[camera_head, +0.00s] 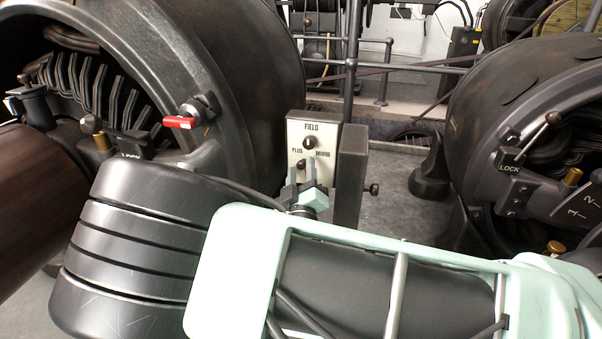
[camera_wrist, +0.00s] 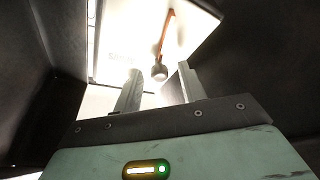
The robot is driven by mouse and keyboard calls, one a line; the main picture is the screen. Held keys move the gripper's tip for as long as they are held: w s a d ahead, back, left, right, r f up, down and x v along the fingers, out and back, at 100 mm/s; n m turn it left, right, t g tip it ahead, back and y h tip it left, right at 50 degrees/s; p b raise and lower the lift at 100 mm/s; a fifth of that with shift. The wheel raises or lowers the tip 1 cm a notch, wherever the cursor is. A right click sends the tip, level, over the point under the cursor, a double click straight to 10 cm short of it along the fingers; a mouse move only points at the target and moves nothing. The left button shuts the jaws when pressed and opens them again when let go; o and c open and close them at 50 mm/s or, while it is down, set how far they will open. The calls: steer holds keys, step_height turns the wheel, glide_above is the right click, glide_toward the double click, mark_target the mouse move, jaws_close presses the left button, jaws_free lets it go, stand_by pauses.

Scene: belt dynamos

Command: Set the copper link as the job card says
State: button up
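A white panel marked FIELD (camera_head: 322,131) is on the face of a grey box in the head view, with the words PLUS and MINUS and dark round knobs. In the wrist view the copper link (camera_wrist: 167,32) is a thin orange bar slanting across the bright panel (camera_wrist: 125,35), with a dark knob (camera_wrist: 159,72) at its near end. My gripper (camera_head: 302,171) is in front of the panel's lower part. In the wrist view its fingers (camera_wrist: 158,78) are apart, one on each side of the knob, with visible gaps. The link cannot be made out in the head view.
A large dark machine (camera_head: 235,60) with a red-handled lever (camera_head: 180,122) stands left. Another machine (camera_head: 500,90) with a LOCK plate and a lever stands right. A dark block (camera_head: 349,180) adjoins the box. Rails (camera_head: 352,65) run behind. I make out no job card.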

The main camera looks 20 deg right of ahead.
steer(key=p+v, duration=0.6)
steer(key=v, duration=1.1)
steer(key=shift+s+a, duration=0.15)
steer(key=shift+f, duration=0.1)
